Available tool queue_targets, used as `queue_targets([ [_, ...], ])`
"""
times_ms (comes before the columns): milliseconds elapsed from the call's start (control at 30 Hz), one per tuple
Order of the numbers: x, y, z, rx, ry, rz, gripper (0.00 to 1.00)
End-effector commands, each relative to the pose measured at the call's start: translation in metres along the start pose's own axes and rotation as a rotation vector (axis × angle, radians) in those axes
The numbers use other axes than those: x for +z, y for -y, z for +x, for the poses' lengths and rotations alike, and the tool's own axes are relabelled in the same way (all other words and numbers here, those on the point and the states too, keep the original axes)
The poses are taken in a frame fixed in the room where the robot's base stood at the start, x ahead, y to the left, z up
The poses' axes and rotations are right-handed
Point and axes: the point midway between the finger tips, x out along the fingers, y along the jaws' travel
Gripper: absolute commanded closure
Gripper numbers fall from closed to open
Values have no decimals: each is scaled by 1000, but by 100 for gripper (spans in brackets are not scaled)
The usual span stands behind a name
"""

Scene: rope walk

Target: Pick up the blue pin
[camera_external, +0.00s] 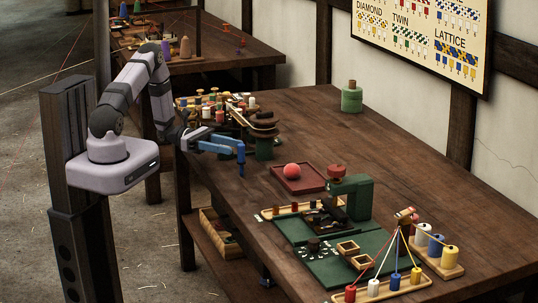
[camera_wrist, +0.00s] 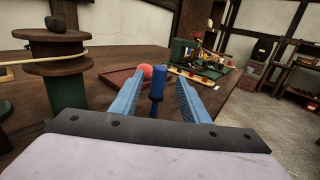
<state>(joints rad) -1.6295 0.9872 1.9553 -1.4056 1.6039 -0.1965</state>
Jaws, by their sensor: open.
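A blue pin (camera_wrist: 158,82) stands upright between the two blue fingers of my gripper (camera_wrist: 160,82) in the wrist view. It has a wide blue upper part and a thinner, darker stem. A gap shows on each side of it, so the fingers are open around it and apart from it. In the external view, my gripper (camera_external: 222,143) reaches over the near left side of the table, and the pin (camera_external: 241,163) shows at its fingertips. Whether the pin's foot touches the table is hard to tell.
A dark wooden spool stand (camera_wrist: 60,66) is close on the left in the wrist view. A red tray (camera_external: 318,182) with a red ball (camera_external: 292,170) lies beyond. A green board (camera_external: 340,262) and a frame with coloured bobbins fill the table's front.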

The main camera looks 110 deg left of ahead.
Motion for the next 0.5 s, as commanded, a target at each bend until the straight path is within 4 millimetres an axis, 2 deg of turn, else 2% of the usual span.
queue_targets([
  [300,4,0,38,-4,1,-1,58],
  [500,2,-1,48,-1,0,0,58],
])
